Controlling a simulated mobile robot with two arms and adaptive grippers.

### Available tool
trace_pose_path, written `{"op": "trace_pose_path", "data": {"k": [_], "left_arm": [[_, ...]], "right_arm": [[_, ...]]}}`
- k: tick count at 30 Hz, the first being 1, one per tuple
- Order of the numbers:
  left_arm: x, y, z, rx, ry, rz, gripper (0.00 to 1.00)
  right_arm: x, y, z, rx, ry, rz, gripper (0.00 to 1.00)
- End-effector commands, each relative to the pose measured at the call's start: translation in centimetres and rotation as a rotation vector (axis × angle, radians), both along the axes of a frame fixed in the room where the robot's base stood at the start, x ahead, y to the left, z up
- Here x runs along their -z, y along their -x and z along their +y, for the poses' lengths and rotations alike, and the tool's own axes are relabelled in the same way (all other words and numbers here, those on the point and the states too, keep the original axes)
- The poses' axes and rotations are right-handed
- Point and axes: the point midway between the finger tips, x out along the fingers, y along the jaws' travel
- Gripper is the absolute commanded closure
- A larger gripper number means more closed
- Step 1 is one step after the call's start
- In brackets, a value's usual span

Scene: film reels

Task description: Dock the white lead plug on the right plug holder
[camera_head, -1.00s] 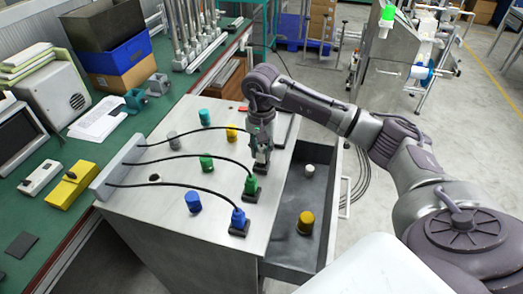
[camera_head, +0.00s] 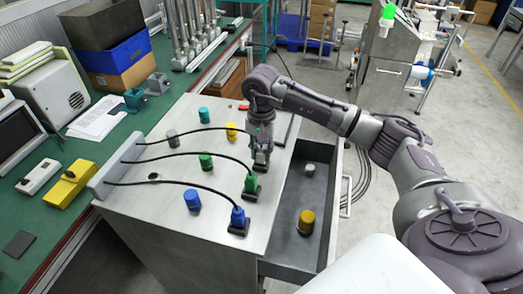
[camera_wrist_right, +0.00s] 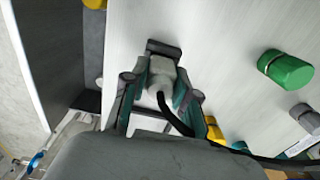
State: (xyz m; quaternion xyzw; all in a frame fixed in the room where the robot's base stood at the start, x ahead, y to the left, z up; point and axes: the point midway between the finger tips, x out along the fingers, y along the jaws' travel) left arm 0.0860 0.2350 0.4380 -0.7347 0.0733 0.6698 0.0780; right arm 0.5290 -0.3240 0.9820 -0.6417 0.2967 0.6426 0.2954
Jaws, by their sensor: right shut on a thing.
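The white lead plug (camera_wrist_right: 161,72) is between the fingers of my right gripper (camera_wrist_right: 160,92) in the right wrist view, with its black lead running back from it. In the head view my right gripper (camera_head: 261,158) points down over the far end of the row of plug holders and largely hides the plug. A dark plug holder (camera_wrist_right: 163,47) shows right at the plug's front end; I cannot tell whether the plug is fully seated. The green plug (camera_head: 251,182) and blue plug (camera_head: 238,215) stand on dark holders nearer the front. My left gripper is not in view.
Blue (camera_head: 192,200), green, teal, yellow and grey knobs stand on the cabinet top (camera_head: 215,240). Leads arch from a grey block (camera_head: 118,167) at the left. An open drawer (camera_head: 285,245) on the right holds a yellow (camera_head: 306,222) and a white knob (camera_head: 310,170).

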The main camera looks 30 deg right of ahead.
Motion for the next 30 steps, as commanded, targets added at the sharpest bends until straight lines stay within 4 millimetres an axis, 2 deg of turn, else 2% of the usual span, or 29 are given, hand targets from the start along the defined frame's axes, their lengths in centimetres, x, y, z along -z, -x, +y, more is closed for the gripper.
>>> {"op": "trace_pose_path", "data": {"k": [1, 3, 13, 30], "left_arm": [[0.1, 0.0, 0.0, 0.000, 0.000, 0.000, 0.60], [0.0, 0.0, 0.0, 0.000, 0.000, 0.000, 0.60], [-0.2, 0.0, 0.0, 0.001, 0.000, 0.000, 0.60], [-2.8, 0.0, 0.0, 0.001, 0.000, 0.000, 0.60]], "right_arm": [[0.1, 0.0, 0.0, 0.001, 0.000, 0.000, 0.70], [0.0, 0.0, 0.0, 0.001, 0.000, 0.000, 0.61], [-0.3, 0.0, 0.0, 0.000, 0.000, 0.000, 0.61], [-4.9, 0.0, 0.0, 0.001, 0.001, -0.001, 0.61]]}}
